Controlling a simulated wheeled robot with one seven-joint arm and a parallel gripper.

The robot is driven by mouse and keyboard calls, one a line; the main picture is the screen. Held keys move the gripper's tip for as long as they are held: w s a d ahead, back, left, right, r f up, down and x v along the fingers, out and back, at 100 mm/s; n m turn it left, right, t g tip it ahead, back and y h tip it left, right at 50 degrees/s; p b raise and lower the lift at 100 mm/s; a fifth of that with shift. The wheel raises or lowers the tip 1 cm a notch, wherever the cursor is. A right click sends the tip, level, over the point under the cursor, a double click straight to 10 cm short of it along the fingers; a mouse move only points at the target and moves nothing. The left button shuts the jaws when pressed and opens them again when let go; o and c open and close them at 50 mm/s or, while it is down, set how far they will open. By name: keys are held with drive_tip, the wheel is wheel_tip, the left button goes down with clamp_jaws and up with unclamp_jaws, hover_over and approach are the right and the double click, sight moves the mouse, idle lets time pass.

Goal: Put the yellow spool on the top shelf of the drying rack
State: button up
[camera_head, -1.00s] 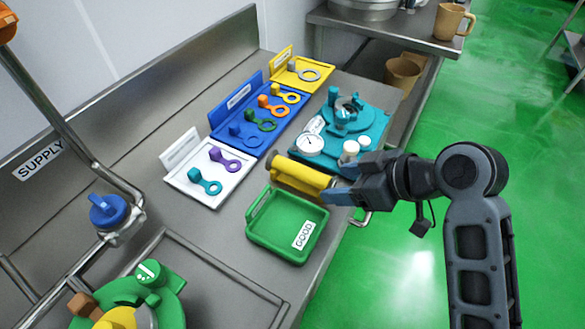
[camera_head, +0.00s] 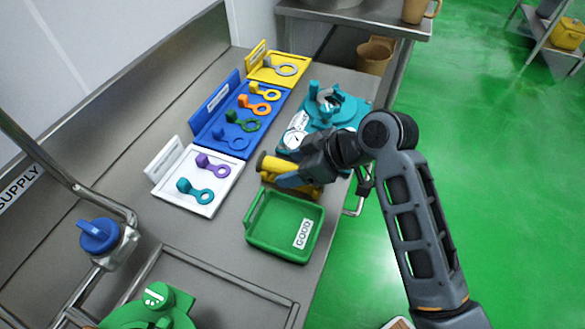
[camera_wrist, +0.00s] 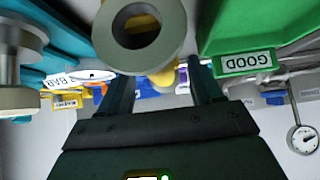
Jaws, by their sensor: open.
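The yellow spool (camera_head: 268,163) lies on the steel counter between the green GOOD tray and the teal gauge fixture, partly hidden behind my gripper. My gripper (camera_head: 287,178) is open at the spool, with a finger in front of its side. In the wrist view, the spool's grey ring-shaped end (camera_wrist: 158,48) is close, ahead of and partly over the open fingers of my gripper (camera_wrist: 160,78). I cannot tell whether the fingers touch it. A metal shelf unit (camera_head: 540,45) stands far off at the upper right; I cannot tell whether it is the drying rack.
The green GOOD tray (camera_head: 253,240) is just below the spool. The teal fixture (camera_head: 345,112) with a dial stands just above it. White (camera_head: 208,208), blue (camera_head: 208,130) and yellow (camera_head: 256,74) trays with ring-ended parts are to the left. Green floor lies open at right.

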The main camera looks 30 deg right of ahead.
drive_tip(key=shift+w+a+f, duration=0.1)
drive_tip(key=shift+w+f, duration=0.05)
drive_tip(key=shift+f, duration=0.1)
drive_tip(key=shift+c, duration=0.3)
clamp_jaws()
